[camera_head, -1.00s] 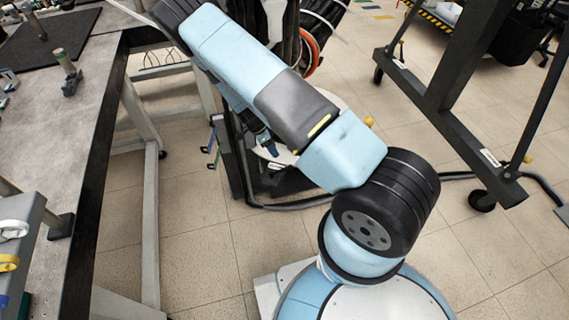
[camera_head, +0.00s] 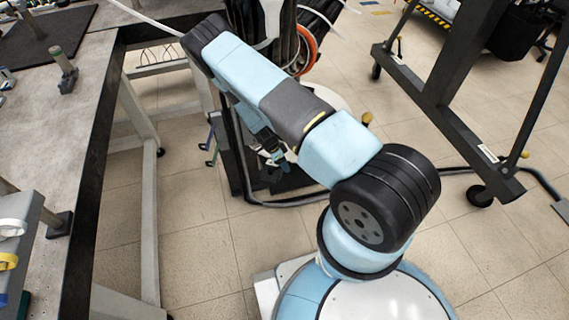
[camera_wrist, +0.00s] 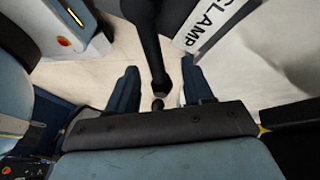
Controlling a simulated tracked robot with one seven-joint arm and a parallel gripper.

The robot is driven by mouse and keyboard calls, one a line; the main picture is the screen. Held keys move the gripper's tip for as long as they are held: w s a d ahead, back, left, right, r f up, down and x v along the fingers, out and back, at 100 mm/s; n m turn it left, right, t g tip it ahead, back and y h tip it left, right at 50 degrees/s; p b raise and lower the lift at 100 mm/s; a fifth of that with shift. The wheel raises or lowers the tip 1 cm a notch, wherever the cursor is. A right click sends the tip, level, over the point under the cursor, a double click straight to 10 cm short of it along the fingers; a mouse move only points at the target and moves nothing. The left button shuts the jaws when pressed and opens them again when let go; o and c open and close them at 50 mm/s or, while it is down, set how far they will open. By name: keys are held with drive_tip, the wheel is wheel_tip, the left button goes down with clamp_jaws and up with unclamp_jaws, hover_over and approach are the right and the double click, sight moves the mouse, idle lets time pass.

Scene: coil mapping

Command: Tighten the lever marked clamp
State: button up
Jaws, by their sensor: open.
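In the wrist view a black lever (camera_wrist: 152,50) comes down from the top edge and ends between my two blue fingers. A small dark knob-like part (camera_wrist: 158,103) shows just below its tip. A white label (camera_wrist: 208,25) reading "CLAMP" sits to the right of the lever. My gripper (camera_wrist: 161,76) is open, with one finger on each side of the lever; gaps show on both sides. In the head view my gripper (camera_head: 272,152) is partly hidden behind my arm, near the dark stand, and the lever cannot be made out there.
A dark stand with an orange-rimmed coil (camera_head: 308,50) is behind my arm. A grey workbench (camera_head: 50,130) fills the left side. A black wheeled frame (camera_head: 450,110) stands at the right. A cable (camera_head: 300,203) lies on the floor. Tiled floor (camera_head: 190,220) is clear between bench and base.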

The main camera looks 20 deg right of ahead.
drive_tip(key=shift+c, duration=0.4)
clamp_jaws()
drive_tip(key=shift+d, duration=0.2)
